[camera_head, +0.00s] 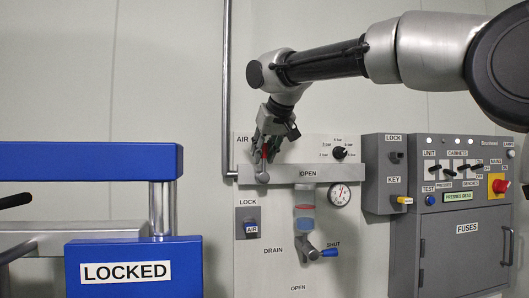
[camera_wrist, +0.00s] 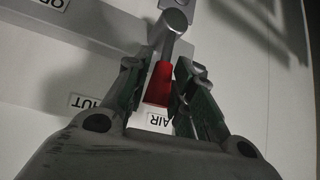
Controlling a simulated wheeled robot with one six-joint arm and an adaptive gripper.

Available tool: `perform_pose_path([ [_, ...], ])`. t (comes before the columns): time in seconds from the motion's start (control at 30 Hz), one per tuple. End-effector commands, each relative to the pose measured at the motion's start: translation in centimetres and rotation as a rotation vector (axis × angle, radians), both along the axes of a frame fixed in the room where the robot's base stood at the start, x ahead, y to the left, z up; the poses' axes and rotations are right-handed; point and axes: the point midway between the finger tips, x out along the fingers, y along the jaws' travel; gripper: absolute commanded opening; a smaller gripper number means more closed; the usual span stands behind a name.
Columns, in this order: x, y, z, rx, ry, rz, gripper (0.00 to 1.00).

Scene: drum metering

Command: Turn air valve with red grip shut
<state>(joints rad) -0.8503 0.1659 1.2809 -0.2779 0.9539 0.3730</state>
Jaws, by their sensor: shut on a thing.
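The air valve with the red grip (camera_wrist: 159,85) shows in the wrist view between the two fingers of my gripper (camera_wrist: 160,92), which is shut on it. The grey stem (camera_wrist: 171,38) of the valve reaches up from the grip to the pipe. In the head view my gripper (camera_head: 270,147) is at the left end of the grey horizontal pipe block, just right of the AIR label. Only a sliver of the red grip (camera_head: 265,152) shows there, and the lever points up from its pivot (camera_head: 262,178). An OPEN label (camera_head: 308,173) is on the block to the right.
A drain valve with a blue grip (camera_head: 330,252) and a pressure gauge (camera_head: 340,195) are below the block. A grey LOCK/KEY box (camera_head: 384,174) and a FUSES cabinet (camera_head: 467,245) stand right. A blue frame with a LOCKED sign (camera_head: 127,271) stands at left front.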

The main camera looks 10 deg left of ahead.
Motion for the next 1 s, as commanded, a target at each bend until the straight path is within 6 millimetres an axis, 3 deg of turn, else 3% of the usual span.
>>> perform_pose_path([
  [0.27, -0.1, 0.1, -0.5, -0.007, 0.011, 0.001, 0.00],
  [0.3, -0.1, 0.1, -0.5, -0.007, 0.011, 0.001, 0.30],
  [0.4, -0.1, 0.1, -0.4, -0.006, 0.009, 0.001, 0.47],
  [0.77, -0.2, -0.1, 0.0, -0.001, 0.004, 0.001, 0.47],
  [1.0, -2.7, -1.5, 3.1, 0.001, 0.002, 0.002, 0.47],
])
